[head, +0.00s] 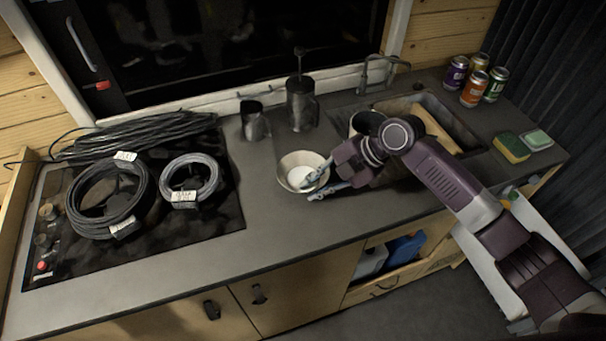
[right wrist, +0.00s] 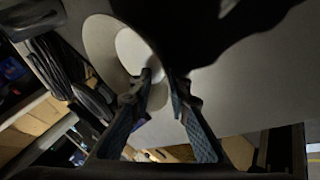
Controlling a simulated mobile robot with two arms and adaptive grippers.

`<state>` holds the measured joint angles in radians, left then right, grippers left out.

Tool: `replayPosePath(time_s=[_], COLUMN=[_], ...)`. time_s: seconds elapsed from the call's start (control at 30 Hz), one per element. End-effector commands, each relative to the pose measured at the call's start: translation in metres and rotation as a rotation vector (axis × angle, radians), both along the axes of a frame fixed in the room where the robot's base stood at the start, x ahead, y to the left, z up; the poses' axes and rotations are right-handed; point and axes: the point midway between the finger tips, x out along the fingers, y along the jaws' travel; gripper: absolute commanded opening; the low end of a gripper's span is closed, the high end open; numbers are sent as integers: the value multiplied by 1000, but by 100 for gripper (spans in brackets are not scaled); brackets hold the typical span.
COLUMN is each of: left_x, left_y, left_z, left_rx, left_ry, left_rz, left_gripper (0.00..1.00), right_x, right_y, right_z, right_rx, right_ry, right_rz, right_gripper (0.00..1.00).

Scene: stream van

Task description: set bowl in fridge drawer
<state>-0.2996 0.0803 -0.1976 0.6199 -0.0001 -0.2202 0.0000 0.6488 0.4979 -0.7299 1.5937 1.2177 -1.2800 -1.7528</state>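A pale bowl (head: 290,180) with a whitish inside stands on the grey counter, left of the sink. It also shows in the right wrist view (right wrist: 95,42), partly covered by a dark part of my gripper. My right gripper (head: 315,187) is at the bowl's right front rim. Its fingers are apart, one over the bowl's inside and one outside the rim; I cannot tell whether either touches it. What looks like an open white drawer (head: 478,262) stands out at the counter's right end, partly behind my right arm. My left gripper is not in view.
Coiled cables (head: 108,200) lie on the black cooktop at left. The sink (head: 455,108), several cans (head: 474,88) and a sponge (head: 511,148) are at right. The counter in front of the bowl is clear.

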Motion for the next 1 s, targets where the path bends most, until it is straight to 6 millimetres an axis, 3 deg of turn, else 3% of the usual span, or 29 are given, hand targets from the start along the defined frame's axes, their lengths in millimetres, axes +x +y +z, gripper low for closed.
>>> replayPosePath(time_s=[0.1, 0.27, 1.0], left_x=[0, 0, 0], left_y=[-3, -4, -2], left_z=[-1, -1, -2], left_rx=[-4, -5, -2], left_ry=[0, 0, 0], left_rz=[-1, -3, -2], left_gripper=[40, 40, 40], right_x=[0, 0, 1], right_y=[0, 0, 0], right_z=[0, 0, 6], right_rx=[0, 0, 1], right_ry=[0, 0, -2], right_rz=[0, 0, 1], right_gripper=[17, 0, 0])
